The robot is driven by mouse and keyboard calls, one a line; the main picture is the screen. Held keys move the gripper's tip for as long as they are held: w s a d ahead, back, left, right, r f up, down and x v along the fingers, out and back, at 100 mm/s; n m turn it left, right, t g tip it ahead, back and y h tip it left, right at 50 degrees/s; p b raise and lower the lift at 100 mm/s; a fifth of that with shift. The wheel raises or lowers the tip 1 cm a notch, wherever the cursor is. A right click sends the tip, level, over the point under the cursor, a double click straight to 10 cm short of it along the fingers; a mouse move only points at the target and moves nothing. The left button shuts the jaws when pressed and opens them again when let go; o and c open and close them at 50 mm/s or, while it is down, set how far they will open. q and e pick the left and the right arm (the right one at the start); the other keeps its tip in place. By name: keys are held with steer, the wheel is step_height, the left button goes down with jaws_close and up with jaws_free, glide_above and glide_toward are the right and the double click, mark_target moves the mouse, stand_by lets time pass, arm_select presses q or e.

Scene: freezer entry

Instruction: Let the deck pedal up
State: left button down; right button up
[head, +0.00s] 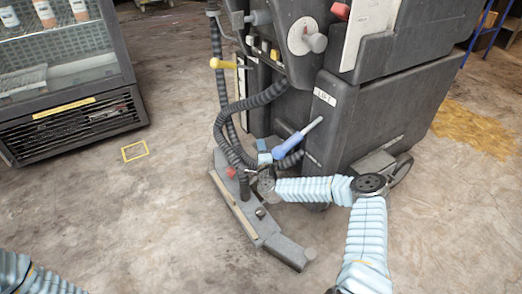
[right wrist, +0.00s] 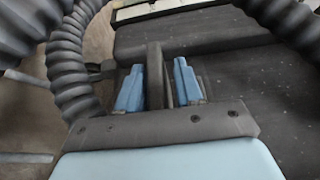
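The dark floor-cleaning machine (head: 375,110) stands at the centre right, with its low deck (head: 262,228) reaching forward on the floor. A blue lever with a pale tip (head: 297,138) slants up from its side, below a small white label (head: 325,97). My right gripper (head: 265,158) is low beside the machine, near the hoses. In the right wrist view its blue fingers (right wrist: 158,64) stand apart on either side of a dark upright bar (right wrist: 155,90), with a gap on the right. I cannot tell surely whether this bar is the deck pedal. My left gripper is out of view.
Ribbed hoses (head: 228,130) hang close to my right gripper and crowd the right wrist view (right wrist: 70,55). A glass-fronted freezer (head: 70,80) stands at the left. A yellow floor mark (head: 135,151) lies beside it.

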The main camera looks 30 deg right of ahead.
steer(key=shift+o, duration=0.2)
steer(key=shift+s, duration=0.1)
steer(key=p+v, duration=0.2)
steer(key=v, duration=1.1)
steer(key=shift+s, duration=0.3)
steer(key=shift+a, duration=0.1)
steer(key=s+a+n+g+y+p, duration=0.15)
steer(key=a+n+y+p, duration=0.25)
steer(key=a+n+y, duration=0.55)
steer(key=s+a+f+n+g+y+p, duration=0.2)
steer(key=s+a+n+g+p, duration=0.25)
steer(key=s+a+g, duration=0.6)
steer(key=s+a+r+n+g+h+p, duration=0.1)
steer(key=s+n, duration=0.5)
steer(key=s, duration=0.8)
steer(key=g+h+p, duration=0.1)
steer(key=g+p, duration=0.1)
steer(key=g, duration=0.1)
steer(key=shift+a, duration=0.35)
